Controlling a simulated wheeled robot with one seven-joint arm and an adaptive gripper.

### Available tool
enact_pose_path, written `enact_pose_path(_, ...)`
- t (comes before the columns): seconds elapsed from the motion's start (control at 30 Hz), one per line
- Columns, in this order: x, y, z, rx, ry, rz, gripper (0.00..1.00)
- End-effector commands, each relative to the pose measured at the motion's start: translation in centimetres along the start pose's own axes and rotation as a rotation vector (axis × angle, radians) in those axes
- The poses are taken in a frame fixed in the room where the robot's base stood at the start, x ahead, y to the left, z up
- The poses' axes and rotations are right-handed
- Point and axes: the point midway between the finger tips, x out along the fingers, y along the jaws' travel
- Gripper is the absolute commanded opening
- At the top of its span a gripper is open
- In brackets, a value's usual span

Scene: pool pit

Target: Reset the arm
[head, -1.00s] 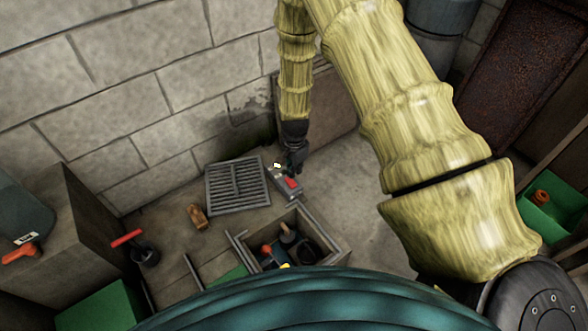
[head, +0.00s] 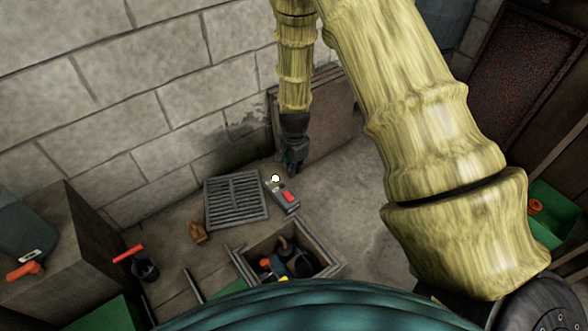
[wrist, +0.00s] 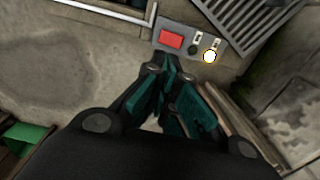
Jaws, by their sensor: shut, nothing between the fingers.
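My gripper (head: 291,164) hangs from my yellow-sleeved arm, fingers pointing down, near the wall in the head view. In the wrist view my gripper (wrist: 170,88) has its teal-padded fingers drawn together, with nothing held. A grey control box (head: 284,197) with a red button and a small lit lamp lies on the floor just below the gripper in the head view. It also shows just beyond the fingertips in the wrist view (wrist: 181,51). The gripper appears apart from it.
A floor grate (head: 236,199) lies left of the control box. An open pit (head: 333,268) holds several tools. A wooden block (head: 198,232), a red-handled item (head: 146,268) and a green bin (head: 550,222) stand around. A board (head: 330,115) leans on the wall behind the gripper. Floor right of the box is clear.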

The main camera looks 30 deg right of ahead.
Motion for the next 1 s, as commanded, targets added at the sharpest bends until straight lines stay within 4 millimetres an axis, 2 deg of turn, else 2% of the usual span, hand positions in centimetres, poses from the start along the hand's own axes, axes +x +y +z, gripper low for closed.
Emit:
enact_pose_path(0.3, 0.1, 0.1, 0.1, -0.004, 0.0, 0.001, 0.0)
enact_pose_path(0.37, 0.6, 0.6, 0.2, -0.022, 0.003, 0.004, 0.0)
enact_pose_path(0.47, 2.2, 2.6, 0.7, -0.091, 0.013, 0.014, 0.0)
enact_pose_path(0.57, 4.6, 5.8, 1.6, -0.219, 0.028, 0.027, 0.0)
enact_pose_path(0.8, 9.9, 15.6, 5.0, -0.618, 0.045, 0.049, 0.0)
enact_pose_path(1.0, 12.0, 23.5, 8.3, -0.948, 0.031, 0.044, 0.0)
